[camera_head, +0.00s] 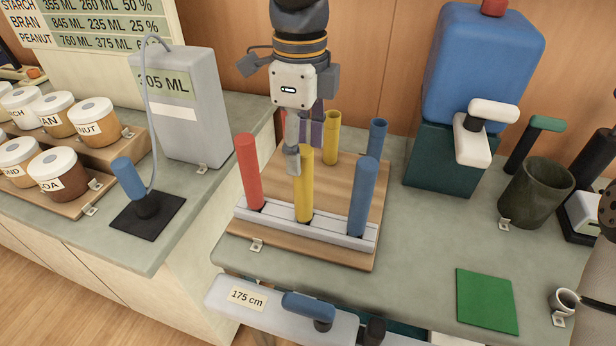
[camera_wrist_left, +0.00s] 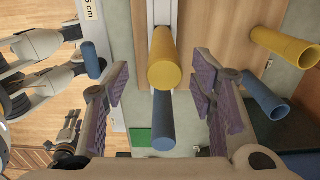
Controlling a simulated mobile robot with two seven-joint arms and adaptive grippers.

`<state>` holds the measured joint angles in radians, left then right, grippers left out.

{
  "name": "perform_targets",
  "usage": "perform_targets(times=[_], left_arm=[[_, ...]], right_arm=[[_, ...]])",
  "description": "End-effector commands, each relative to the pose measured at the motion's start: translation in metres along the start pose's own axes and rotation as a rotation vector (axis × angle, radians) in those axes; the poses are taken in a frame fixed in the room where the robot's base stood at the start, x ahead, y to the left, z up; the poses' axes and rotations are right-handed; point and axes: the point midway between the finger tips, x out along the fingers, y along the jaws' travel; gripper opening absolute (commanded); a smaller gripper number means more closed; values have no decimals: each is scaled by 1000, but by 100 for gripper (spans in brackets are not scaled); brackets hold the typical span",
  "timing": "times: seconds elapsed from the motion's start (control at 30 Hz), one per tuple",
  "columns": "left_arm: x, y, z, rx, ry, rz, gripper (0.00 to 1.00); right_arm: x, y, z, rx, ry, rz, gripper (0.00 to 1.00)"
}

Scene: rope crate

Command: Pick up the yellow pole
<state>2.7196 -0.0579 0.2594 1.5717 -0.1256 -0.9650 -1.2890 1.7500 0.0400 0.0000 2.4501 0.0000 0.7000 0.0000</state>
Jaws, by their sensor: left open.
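The solid yellow pole (camera_head: 303,190) stands upright in the middle of a pale slotted rail, between a red pole (camera_head: 249,172) and a blue pole (camera_head: 362,198). My left gripper (camera_head: 305,140) hangs over the top of the yellow pole, with its fingers spread. In the left wrist view the yellow pole (camera_wrist_left: 163,70) rises between the two purple-padded fingers, apart from both pads. The blue pole (camera_wrist_left: 163,122) shows beyond it. A second yellow piece, a hollow tube (camera_head: 332,137), stands behind.
A wooden board (camera_head: 368,255) carries the rail and tubes. A hollow blue tube (camera_head: 376,140) stands at the back right. A blue tank on a dark green base (camera_head: 434,158) is to the right. The counter between board and green mat (camera_head: 487,300) is clear.

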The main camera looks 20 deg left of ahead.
Motion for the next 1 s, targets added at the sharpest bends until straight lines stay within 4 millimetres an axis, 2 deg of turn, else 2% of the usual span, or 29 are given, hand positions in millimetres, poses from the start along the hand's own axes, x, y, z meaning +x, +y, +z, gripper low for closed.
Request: perform_targets(times=[0.03,0.1,0.23,0.43,0.53,0.73,0.93,0.97,1.0], left_arm=[[12,0,0,1,-1,5,51],[25,0,0,1,-1,5,51],[40,-2,0,-1,0,3,51],[78,-7,1,-1,0,5,51],[85,-8,1,-1,1,0,51],[85,-8,1,-1,1,-2,51],[85,-8,1,-1,1,-2,6],[85,-8,1,-1,1,-2,0],[85,-8,1,-1,1,-2,0]], right_arm=[[1,0,2,0,-6,0,40],[2,0,2,0,-9,0,40],[4,0,3,0,-12,1,40],[8,0,5,0,-24,1,40],[8,0,6,0,-25,1,40],[7,0,5,0,-23,1,40],[7,0,5,0,-23,1,40],[7,0,5,0,-23,1,40],[7,0,5,0,-23,1,40]])
